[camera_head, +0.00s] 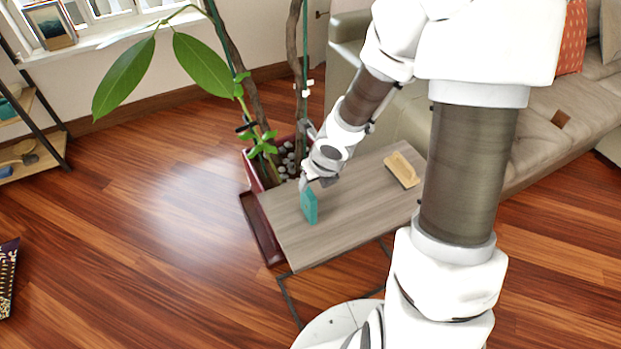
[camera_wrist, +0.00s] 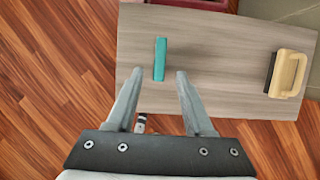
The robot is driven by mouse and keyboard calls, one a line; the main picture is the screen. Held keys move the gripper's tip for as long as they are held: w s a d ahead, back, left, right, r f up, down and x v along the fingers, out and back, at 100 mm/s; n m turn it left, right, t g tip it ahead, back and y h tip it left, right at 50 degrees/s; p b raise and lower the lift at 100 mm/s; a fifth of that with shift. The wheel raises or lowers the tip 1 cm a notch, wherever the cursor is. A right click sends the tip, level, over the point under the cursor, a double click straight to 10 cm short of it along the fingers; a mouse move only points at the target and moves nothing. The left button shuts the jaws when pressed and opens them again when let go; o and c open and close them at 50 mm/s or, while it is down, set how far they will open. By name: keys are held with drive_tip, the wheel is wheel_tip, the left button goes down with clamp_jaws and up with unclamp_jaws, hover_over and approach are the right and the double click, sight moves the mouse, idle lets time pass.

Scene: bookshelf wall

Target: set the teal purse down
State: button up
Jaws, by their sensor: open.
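The teal purse (camera_head: 309,206) stands upright on the grey wooden side table (camera_head: 285,236), near its left end. In the wrist view the purse (camera_wrist: 160,58) shows as a thin teal strip seen from above, with bare table around it. My gripper (camera_wrist: 157,75) is open, its two fingers spread with the purse just beyond the tips and between their lines. In the head view my gripper (camera_head: 305,184) is right at the top of the purse. I cannot tell there whether a finger touches it.
A yellow brush-like object (camera_head: 403,168) lies at the table's right part. A potted plant in a red planter (camera_head: 254,172) stands close behind and left of the table. A beige sofa (camera_head: 545,120) is to the right. The table's middle is clear.

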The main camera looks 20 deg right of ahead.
drive_tip(key=shift+p+v, duration=1)
drive_tip(key=shift+v, duration=0.85)
